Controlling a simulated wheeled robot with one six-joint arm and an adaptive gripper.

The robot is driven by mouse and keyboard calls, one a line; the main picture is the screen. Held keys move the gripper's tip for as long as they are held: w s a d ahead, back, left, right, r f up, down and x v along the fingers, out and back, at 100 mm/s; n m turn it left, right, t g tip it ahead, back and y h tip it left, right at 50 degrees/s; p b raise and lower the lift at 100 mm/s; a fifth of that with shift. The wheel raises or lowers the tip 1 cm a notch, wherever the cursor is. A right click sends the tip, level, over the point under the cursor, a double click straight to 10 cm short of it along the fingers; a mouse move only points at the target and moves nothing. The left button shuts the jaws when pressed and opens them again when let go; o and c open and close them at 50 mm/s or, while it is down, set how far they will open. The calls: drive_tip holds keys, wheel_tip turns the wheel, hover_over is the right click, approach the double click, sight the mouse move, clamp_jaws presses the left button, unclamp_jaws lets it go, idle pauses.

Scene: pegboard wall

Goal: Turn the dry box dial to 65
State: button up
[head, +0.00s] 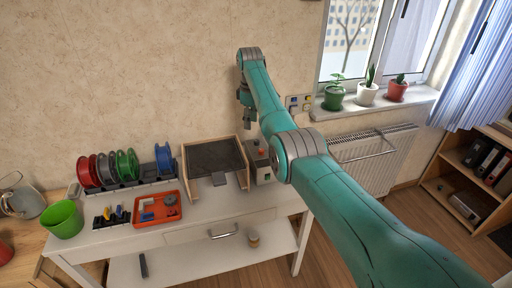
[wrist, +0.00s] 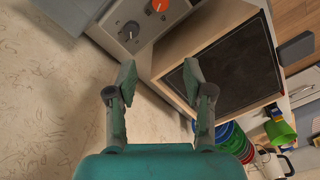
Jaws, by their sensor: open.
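A grey control box (head: 261,162) stands at the right side of a wooden-framed box with a dark panel (head: 214,157). In the wrist view, the grey box (wrist: 112,18) carries a dark round dial (wrist: 129,31) with light marks around it and an orange-red knob (wrist: 160,5) beside it. The dial's numbers are too small to read. My gripper (head: 246,112) points down in front of the wall, above and left of the control box in the head view. In the wrist view, my gripper (wrist: 160,76) is open and empty, its fingertips apart from the dial.
The white table (head: 200,217) also holds several filament spools (head: 126,163), an orange tray (head: 158,209) and a green bucket (head: 64,219). A wall panel (head: 299,103) and a radiator (head: 367,158) are to the right. Potted plants (head: 367,94) stand on the windowsill.

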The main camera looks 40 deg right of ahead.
sight(256, 152)
drive_tip(key=f+m, duration=0.2)
drive_tip(key=f, duration=0.2)
drive_tip(key=s+f+m, duration=0.1)
drive_tip(key=f+m, duration=0.2)
drive_tip(key=f, duration=0.1)
drive_tip(key=s+d+f+m, duration=0.1)
drive_tip(key=f+m, duration=0.1)
drive_tip(key=f, duration=0.2)
drive_tip(key=shift+d, duration=0.1)
drive_tip(key=shift+w, duration=0.1)
drive_tip(key=c, duration=0.9)
drive_tip(key=shift+w, duration=0.1)
clamp_jaws()
drive_tip(key=o, duration=0.9)
unclamp_jaws()
drive_tip(key=shift+s+f, duration=0.1)
drive_tip(key=shift+s, duration=0.1)
